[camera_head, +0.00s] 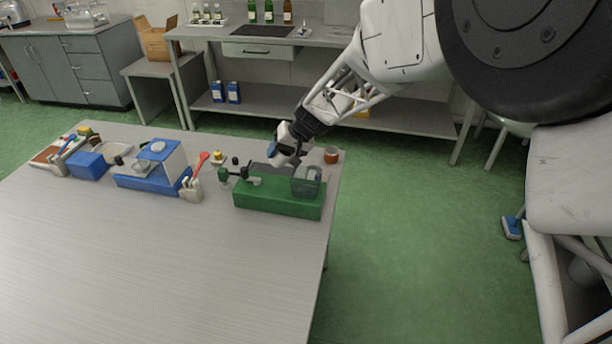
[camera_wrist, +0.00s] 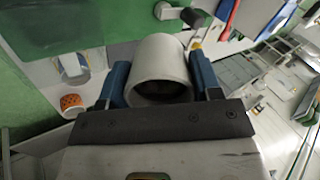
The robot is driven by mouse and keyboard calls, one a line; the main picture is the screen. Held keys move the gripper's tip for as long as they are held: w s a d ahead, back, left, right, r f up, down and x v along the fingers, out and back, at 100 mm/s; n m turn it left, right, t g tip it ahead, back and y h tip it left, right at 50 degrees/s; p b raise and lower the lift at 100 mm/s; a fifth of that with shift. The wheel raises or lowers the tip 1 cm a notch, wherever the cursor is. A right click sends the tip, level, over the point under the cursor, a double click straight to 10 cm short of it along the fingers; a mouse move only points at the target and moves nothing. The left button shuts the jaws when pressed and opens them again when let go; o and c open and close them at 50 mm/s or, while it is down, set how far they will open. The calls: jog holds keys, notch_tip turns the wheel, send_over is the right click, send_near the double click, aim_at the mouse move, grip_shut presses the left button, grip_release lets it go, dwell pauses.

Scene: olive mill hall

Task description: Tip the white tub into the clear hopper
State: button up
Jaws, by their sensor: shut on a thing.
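My gripper (camera_head: 284,152) is at the far right part of the table, just behind the green machine (camera_head: 265,197). In the wrist view, its two blue fingers (camera_wrist: 160,78) are shut on the white tub (camera_wrist: 160,57), one on each side. The tub's round mouth faces the wrist camera; its inside is dark and I cannot tell what it holds. In the head view I cannot clearly separate the tub from the gripper. The clear hopper (camera_head: 307,184) stands on the right end of the green machine, in front and slightly right of my gripper.
An orange-brown jar (camera_head: 331,155) stands at the table's right corner. Left of the green machine are a holder with a red-handled tool (camera_head: 197,170), a blue-and-white device (camera_head: 153,170) and a blue box (camera_head: 88,166). The table's front is clear. A bench (camera_head: 270,42) stands behind.

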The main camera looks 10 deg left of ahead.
jog(key=shift+d+r+y, duration=0.1)
jog(key=shift+d+y, duration=0.3)
jog(key=shift+d+f+y, duration=0.3)
jog(key=shift+f+y, duration=0.15)
jog(key=shift+y, duration=0.55)
dwell(0.4)
jog(key=shift+d+r+y, duration=0.1)
jog(key=shift+r+y, duration=0.1)
jog(key=shift+y, duration=0.6)
jog(key=shift+d+r+y, duration=0.1)
jog(key=shift+r+y, duration=0.1)
jog(key=shift+y, duration=0.6)
dwell(1.3)
jog(key=shift+d+f+y, duration=0.1)
jog(key=shift+f+y, duration=0.4)
jog(key=shift+y, duration=0.4)
dwell(0.7)
jog(key=shift+d+r+y, duration=0.15)
jog(key=shift+d+y, duration=0.55)
jog(key=shift+y, duration=0.2)
dwell(0.8)
